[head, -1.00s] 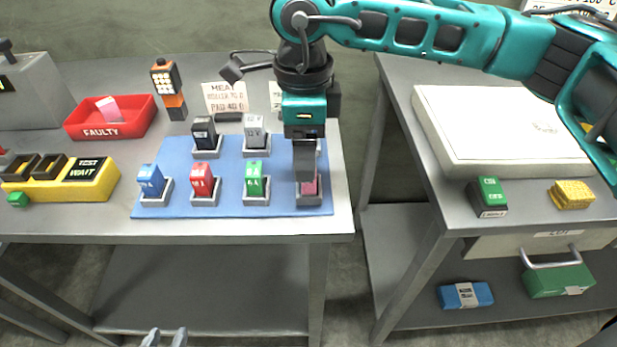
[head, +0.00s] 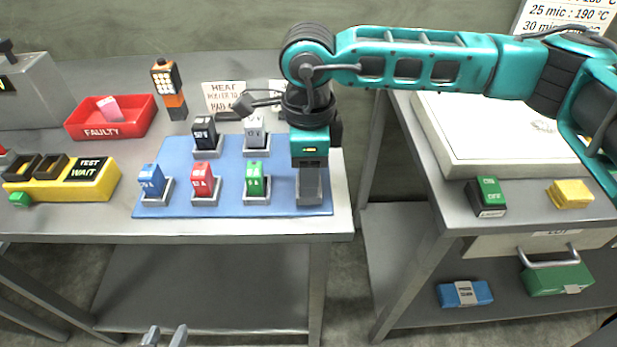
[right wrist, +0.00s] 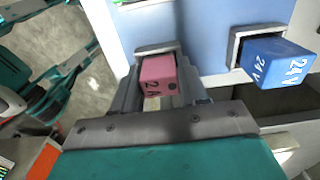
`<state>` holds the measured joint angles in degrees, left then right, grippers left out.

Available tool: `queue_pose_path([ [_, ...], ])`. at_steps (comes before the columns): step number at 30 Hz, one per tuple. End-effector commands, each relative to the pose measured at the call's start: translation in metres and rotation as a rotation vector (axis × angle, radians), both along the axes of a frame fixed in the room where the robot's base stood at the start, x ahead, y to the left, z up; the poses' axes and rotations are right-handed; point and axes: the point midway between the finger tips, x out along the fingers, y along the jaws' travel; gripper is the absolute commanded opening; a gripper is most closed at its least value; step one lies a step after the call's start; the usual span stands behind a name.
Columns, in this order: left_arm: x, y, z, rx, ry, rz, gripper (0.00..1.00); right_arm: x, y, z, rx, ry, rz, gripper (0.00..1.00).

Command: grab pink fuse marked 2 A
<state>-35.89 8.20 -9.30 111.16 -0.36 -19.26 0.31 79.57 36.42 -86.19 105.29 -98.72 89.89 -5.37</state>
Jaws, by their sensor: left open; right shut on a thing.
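The pink fuse (right wrist: 158,76), marked 2 A, shows in the right wrist view between the fingers of my right gripper, with a grey socket at its far end. My right gripper (head: 309,190) is shut on it, at the right end of the blue mat (head: 228,207). In the head view the gripper hides the fuse. I cannot tell whether the fuse is still seated in its socket. My left gripper (head: 164,336) is open and empty at the bottom edge of the head view, in front of the table.
Blue (head: 151,181), red (head: 202,181), green (head: 254,181), black (head: 205,133) and grey (head: 254,131) fuses stand in sockets on the mat. A yellow tester (head: 62,186) and a red FAULTY tray (head: 128,127) are at left. A side table (head: 400,110) stands right.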

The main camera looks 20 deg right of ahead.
Motion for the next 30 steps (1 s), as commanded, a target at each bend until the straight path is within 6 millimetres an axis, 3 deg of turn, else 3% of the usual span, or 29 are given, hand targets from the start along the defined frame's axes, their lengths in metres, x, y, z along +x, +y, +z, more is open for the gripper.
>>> queue_pose_path([
  [7, 0.000, 0.000, 0.000, 0.000, -0.001, 0.000, 0.43, 0.000, 0.000, 0.000, 0.001, 0.000, 0.000, 0.12],
  [19, 0.001, 0.000, 0.001, -0.001, -0.003, 0.000, 0.43, 0.000, 0.000, 0.010, 0.001, -0.001, 0.000, 0.12],
  [26, 0.001, 0.000, 0.001, -0.001, -0.003, 0.000, 0.43, 0.001, 0.001, 0.051, 0.002, -0.006, 0.000, 0.12],
  [30, 0.001, 0.000, 0.001, -0.001, -0.003, 0.000, 0.43, 0.001, 0.001, 0.092, 0.002, -0.007, 0.001, 0.12],
])
